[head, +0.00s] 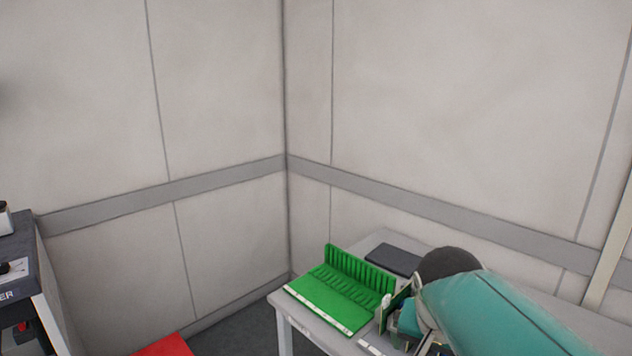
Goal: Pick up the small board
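My teal arm reaches in from the lower right, and its dark rounded joint hides much of my gripper (392,318). The gripper is low over the table, at the right end of a green slotted rack (328,305). A thin dark-green upright piece (400,298) shows beside the gripper and looks like the small board. Its lower part is hidden. I cannot tell whether the fingers are closed on it or only next to it.
The rack stands on a light grey table (285,303) in the room's corner. A dark flat pad (393,260) lies behind the rack. A dark-topped unit (18,250) stands at the far left, and a red surface (165,346) shows at the bottom. Walls close off the back.

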